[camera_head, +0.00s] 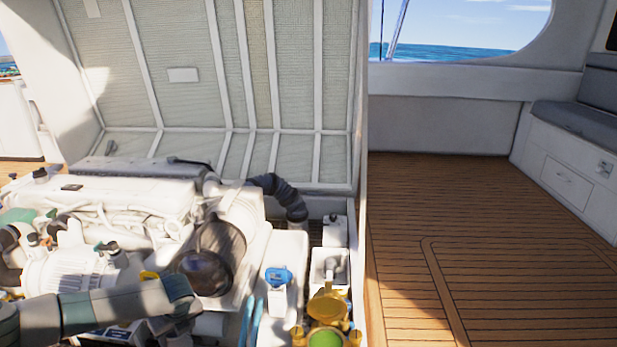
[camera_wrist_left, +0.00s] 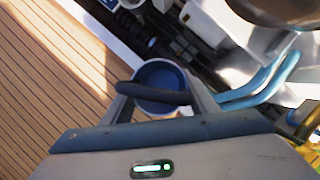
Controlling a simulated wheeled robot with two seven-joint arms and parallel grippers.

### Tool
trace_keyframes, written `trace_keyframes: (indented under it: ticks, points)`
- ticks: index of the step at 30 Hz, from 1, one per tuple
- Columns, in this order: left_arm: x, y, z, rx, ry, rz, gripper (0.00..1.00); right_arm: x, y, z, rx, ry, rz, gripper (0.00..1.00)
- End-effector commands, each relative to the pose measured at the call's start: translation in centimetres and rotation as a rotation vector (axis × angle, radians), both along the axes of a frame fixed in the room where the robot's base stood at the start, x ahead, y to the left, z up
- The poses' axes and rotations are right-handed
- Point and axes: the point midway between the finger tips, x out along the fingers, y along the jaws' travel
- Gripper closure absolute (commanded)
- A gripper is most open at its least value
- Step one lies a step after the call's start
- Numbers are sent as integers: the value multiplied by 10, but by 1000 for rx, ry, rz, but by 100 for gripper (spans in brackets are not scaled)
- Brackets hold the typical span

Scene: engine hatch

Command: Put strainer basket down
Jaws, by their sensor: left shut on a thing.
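My left gripper (camera_wrist_left: 160,100) shows in the left wrist view with its two fingers on either side of a round, blue-lined thing with a dark bar across it. This looks like the strainer basket (camera_wrist_left: 164,75), and the gripper is shut on it. In the head view my left forearm reaches in from the lower left over the engine, and its end hides what it holds. A gold strainer housing (camera_head: 326,309) with a green round inside stands at the bottom, right of my left arm. My right gripper is in neither view.
The white engine (camera_head: 125,205) fills the left of the hatch, under the raised hatch lid (camera_head: 200,85). A white container with a blue cap (camera_head: 278,276) and blue hoses (camera_wrist_left: 258,88) are near the housing. Bare wooden deck (camera_head: 480,260) lies to the right.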

Motion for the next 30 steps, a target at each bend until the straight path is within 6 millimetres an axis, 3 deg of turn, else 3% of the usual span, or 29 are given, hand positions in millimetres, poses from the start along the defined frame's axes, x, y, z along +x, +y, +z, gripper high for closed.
trace_keyframes:
  ticks: [5,14,30]
  points:
    - [1,-32,40,0,-5,253,71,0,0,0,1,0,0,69]
    - [-17,-80,111,0,-4,721,71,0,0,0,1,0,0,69]
    - [-87,-141,247,-2,0,1508,71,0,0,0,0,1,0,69]
